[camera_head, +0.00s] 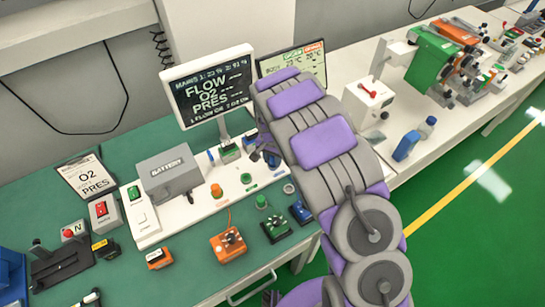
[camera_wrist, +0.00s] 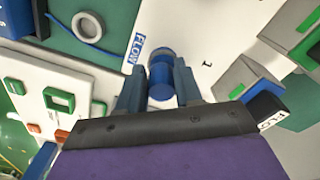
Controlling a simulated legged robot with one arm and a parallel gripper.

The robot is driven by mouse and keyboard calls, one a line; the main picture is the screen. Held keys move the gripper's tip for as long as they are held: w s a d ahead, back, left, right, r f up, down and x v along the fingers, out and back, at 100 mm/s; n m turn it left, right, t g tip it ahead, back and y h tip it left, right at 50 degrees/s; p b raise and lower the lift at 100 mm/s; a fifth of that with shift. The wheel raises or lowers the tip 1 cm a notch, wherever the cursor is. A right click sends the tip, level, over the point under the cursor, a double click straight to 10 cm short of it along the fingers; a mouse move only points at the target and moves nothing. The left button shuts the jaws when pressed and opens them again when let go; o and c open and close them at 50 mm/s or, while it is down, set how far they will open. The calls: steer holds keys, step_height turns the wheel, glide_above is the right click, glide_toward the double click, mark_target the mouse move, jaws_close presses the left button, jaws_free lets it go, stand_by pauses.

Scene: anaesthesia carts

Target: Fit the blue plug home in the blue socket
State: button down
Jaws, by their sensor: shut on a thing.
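My gripper (camera_wrist: 160,88) is shut on the blue plug (camera_wrist: 160,90), a short blue cylinder between its two grey-blue fingers. In the wrist view the plug is over a white panel beside a blue "FLOW" label (camera_wrist: 134,48). A rounded blue part (camera_wrist: 160,56) shows just beyond the plug, in line with it; it may be the blue socket. I cannot tell whether the plug touches it or how deep it sits. In the head view my arm hides most of the gripper and this spot.
The white panel also carries an orange fitting (camera_head: 216,190) and a green fitting (camera_head: 245,178). A grey battery box (camera_head: 168,173) stands to the left. A monitor (camera_head: 209,88) rises behind. An orange block (camera_head: 229,244) and a loose grey ring (camera_head: 289,188) lie in front.

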mark_target(271, 158)
steer(key=shift+a+f, duration=0.2)
steer(key=shift+a, duration=0.15)
steer(key=shift+r, duration=0.1)
steer(key=shift+d+r, duration=0.1)
steer(key=shift+r, duration=0.15)
steer(key=shift+d+p, duration=0.15)
steer(key=shift+p, duration=0.3)
stand_by(1.4)
steer(key=shift+f, duration=0.75)
steer(key=c, duration=0.7)
jaws_free()
steer(key=shift+r, duration=0.1)
steer(key=shift+s+a+r+p, duration=0.1)
steer(key=shift+r+p, duration=0.35)
steer(key=shift+r, duration=3.8)
steer(key=shift+s+a+r+p, duration=0.1)
steer(key=shift+r+p, duration=0.35)
steer(key=shift+r, duration=3.8)
